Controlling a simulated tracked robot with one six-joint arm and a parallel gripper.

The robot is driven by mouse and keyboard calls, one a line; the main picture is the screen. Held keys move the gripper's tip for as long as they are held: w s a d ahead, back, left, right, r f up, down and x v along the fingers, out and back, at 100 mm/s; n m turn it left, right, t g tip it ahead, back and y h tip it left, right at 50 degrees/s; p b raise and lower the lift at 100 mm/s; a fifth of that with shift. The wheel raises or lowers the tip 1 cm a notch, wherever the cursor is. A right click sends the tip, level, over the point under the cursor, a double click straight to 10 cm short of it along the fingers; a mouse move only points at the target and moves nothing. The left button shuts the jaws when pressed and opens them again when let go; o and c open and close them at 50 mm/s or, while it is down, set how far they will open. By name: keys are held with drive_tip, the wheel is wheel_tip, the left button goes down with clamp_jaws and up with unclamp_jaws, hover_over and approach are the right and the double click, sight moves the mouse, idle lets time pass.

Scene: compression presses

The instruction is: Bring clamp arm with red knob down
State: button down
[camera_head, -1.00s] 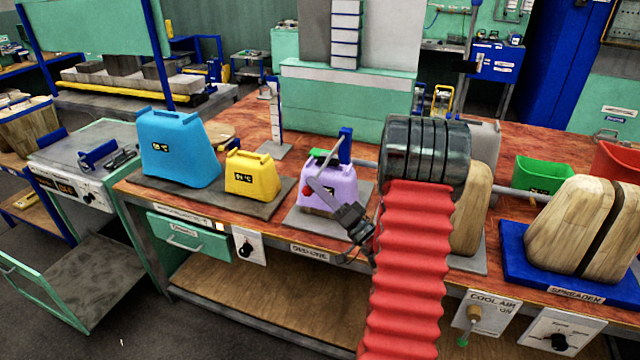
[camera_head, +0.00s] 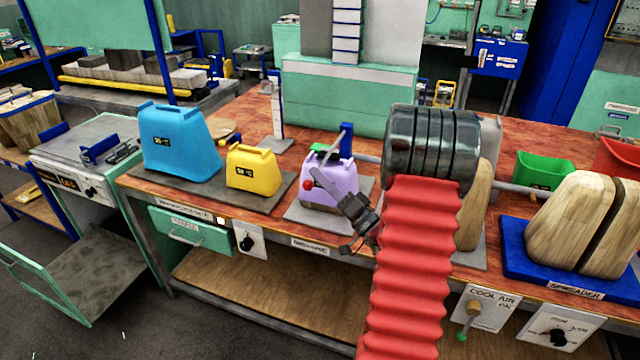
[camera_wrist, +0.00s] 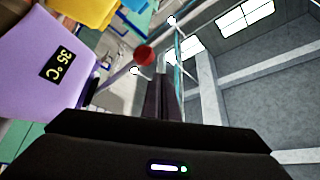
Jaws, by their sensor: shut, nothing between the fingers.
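The red knob (camera_head: 308,184) shows against the front of a purple container (camera_head: 337,186) on the bench. A thin grey clamp arm (camera_head: 336,144) slants beside a blue post (camera_head: 347,140) above the container. How the knob joins the arm is hard to see. My gripper (camera_head: 340,194) is shut and empty, in front of the container and a little right of the knob. In the wrist view the red knob (camera_wrist: 145,55) appears just left of my dark fingers (camera_wrist: 163,93). The purple container (camera_wrist: 42,62), reading 35 °C, is at left. Contact with the knob cannot be told.
Yellow (camera_head: 253,169) and blue (camera_head: 179,140) containers stand left on the same bench. Wooden blocks (camera_head: 570,225) sit on a blue spreader base (camera_head: 545,280) at right. A green bin (camera_head: 543,173) is behind them. A control box with a dial (camera_head: 247,242) hangs on the bench front.

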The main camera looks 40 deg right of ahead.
drive_tip(key=s+d+f, duration=0.3)
drive_tip(key=s+d, duration=0.1)
drive_tip(key=s, duration=0.3)
drive_tip(key=shift+s+d, duration=0.35)
drive_tip(key=shift+s, duration=0.05)
idle(0.6)
